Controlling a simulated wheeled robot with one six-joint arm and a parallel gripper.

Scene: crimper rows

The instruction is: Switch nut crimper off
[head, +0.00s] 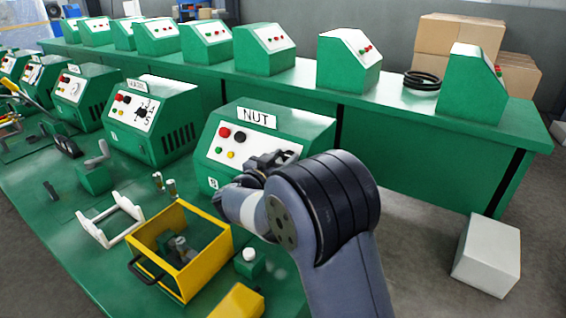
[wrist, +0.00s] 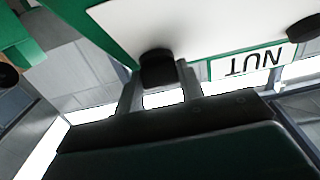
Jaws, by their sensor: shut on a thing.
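The nut crimper (head: 318,132) is a green box with a sloped white front panel and a "NUT" label. Red, black, yellow and green buttons show on its panel in the head view. My gripper (head: 268,160) is at the right part of this panel. In the wrist view my gripper (wrist: 160,84) has its two grey fingers at either side of a black knob (wrist: 157,68) on the white panel and is shut on it. The label (wrist: 255,62) shows upside down there. In the head view the gripper hides the knob, so its setting cannot be told.
Another green crimper (head: 180,118) stands to the left. A yellow frame (head: 208,272) and a white-topped green block (head: 250,264) are on the green table in front. A rear table (head: 415,120) bears several control boxes. Floor at the right is open around a white box (head: 487,255).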

